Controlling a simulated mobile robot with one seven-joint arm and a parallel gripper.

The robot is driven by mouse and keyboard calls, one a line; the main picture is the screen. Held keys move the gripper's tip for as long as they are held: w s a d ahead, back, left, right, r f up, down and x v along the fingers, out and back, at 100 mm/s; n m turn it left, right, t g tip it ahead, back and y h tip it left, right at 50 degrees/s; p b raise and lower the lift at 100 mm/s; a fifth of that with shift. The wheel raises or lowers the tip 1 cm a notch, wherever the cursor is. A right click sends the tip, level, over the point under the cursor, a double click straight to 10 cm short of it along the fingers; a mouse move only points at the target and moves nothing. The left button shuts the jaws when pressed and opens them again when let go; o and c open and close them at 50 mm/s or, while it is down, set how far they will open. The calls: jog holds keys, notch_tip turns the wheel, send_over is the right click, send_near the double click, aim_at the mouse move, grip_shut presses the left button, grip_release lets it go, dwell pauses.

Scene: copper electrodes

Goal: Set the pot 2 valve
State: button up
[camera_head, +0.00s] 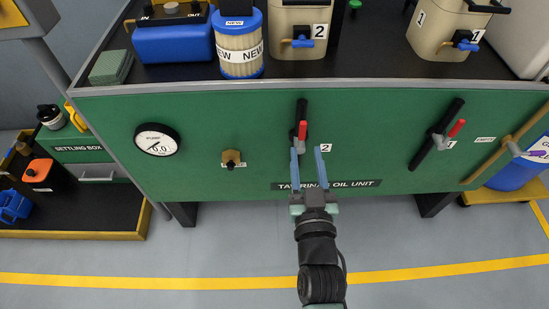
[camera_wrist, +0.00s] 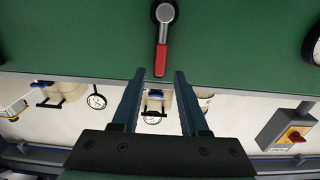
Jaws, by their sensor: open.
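The pot 2 valve has a short red handle (camera_head: 302,130) on a black upright pipe (camera_head: 301,107) on the green panel, beside a label "2" (camera_head: 326,147). The handle looks roughly in line with the pipe. In the wrist view the red handle (camera_wrist: 161,58) hangs from a grey pivot (camera_wrist: 164,13) at top centre, its free end pointing toward the gap between my fingers. My gripper (camera_head: 307,150) is open and empty, just below the valve in the head view. In the wrist view its fingers (camera_wrist: 159,73) stand either side of the handle's line, apparently not touching it.
A second red-handled valve (camera_head: 457,128) labelled 1 is to the right. A gauge (camera_head: 157,139) and a brass fitting (camera_head: 232,158) are to the left. Pots 2 (camera_head: 300,35) and 1 (camera_head: 445,30) stand on the black top. A blue drum (camera_head: 515,173) is far right.

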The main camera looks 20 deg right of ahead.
aim_at(302, 132)
jog(key=b+x, duration=0.3)
jog(key=x, duration=0.2)
jog(key=shift+w+f, duration=0.15)
jog(key=shift+w, duration=0.05)
jog(key=shift+s, duration=0.1)
jog(key=shift+w+b, duration=0.3)
jog(key=shift+c, duration=0.3)
grip_shut()
